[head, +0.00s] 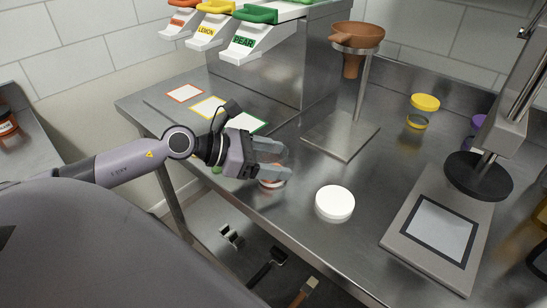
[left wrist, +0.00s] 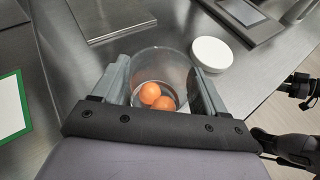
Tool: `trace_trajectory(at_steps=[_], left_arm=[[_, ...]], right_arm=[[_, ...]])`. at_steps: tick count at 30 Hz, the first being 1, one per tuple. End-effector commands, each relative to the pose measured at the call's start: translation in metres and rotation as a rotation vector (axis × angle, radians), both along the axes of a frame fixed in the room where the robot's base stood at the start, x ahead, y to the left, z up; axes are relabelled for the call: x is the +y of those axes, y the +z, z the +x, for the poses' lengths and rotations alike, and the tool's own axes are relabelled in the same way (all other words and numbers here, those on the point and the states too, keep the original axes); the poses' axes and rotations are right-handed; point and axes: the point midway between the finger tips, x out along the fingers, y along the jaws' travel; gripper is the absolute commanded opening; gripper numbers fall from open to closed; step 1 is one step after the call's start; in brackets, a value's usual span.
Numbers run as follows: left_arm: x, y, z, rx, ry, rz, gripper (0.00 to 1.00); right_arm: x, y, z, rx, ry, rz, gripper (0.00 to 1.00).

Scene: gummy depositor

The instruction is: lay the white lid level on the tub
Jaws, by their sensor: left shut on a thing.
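The tub (left wrist: 163,67) is clear and open at the top, with orange gummies (left wrist: 157,97) in its bottom. My left gripper (left wrist: 165,90) is shut around the tub, one finger on each side. In the head view the same gripper (head: 272,160) mostly hides the tub, near the counter's front edge; I cannot tell whether its base touches the counter. The white lid (head: 335,203) lies flat on the counter, to the right of the gripper and apart from the tub. It also shows in the left wrist view (left wrist: 212,53), just beyond the tub's right side.
A steel stand with a brown funnel (head: 357,38) is behind the gripper. A scale-like plate (head: 412,238) with a press is to the right. A yellow-lidded jar (head: 424,104) stands behind. Coloured label frames (head: 208,106) lie left. Bare counter surrounds the white lid.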

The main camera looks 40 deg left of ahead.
Motion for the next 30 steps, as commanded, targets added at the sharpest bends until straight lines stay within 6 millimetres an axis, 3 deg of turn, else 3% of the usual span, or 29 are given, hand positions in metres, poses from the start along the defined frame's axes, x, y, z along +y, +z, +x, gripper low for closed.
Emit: trace_trajectory(at_steps=[6, 7, 9, 21, 30], left_arm=[[0.0, -0.004, 0.0, 0.0, 0.0, 0.0, 0.37], [0.0, -0.003, 0.0, 0.0, 0.0, 0.0, 0.79], [0.0, -0.003, 0.0, 0.0, 0.0, 0.0, 0.98], [0.0, 0.003, 0.0, 0.0, 0.0, 0.0, 0.98], [0.015, 0.007, -0.017, 0.004, 0.001, 0.001, 0.98]], right_arm=[[0.0, -0.004, 0.0, 0.0, 0.0, 0.0, 0.43], [0.0, -0.003, 0.0, 0.0, 0.0, 0.0, 0.43], [0.0, -0.003, 0.0, 0.0, 0.0, 0.0, 0.43], [0.0, 0.002, 0.0, 0.0, 0.0, 0.0, 0.43], [0.0, -0.005, 0.0, 0.0, 0.0, 0.0, 0.43]])
